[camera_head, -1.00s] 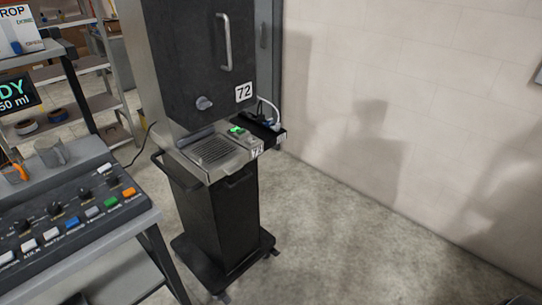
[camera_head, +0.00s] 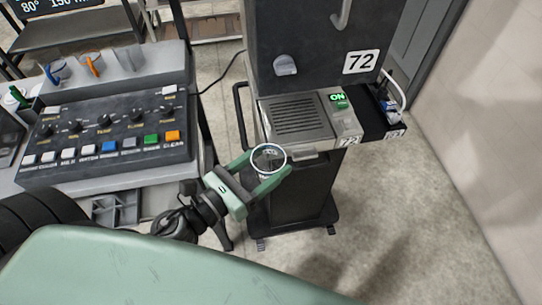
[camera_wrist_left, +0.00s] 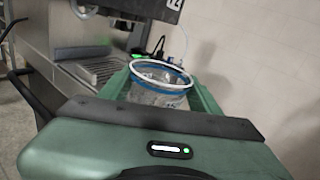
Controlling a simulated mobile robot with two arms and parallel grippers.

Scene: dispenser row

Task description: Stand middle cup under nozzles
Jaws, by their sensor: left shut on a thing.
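My left gripper (camera_head: 269,163) is shut on a clear cup (camera_head: 268,158) with a pale round rim. In the left wrist view the cup (camera_wrist_left: 158,90) stands between the green fingers and shows a blue band below its rim. The cup is in front of the dispenser (camera_head: 305,45), short of its slotted drip tray (camera_head: 301,117) and apart from it. The nozzles are hidden from view. My right gripper is not in view.
A control panel (camera_head: 105,130) with knobs and coloured buttons stands at left. Things with blue (camera_head: 57,72) and orange (camera_head: 94,65) parts stand behind it. A black side box with cables (camera_head: 385,115) is right of the tray. Open floor lies at right.

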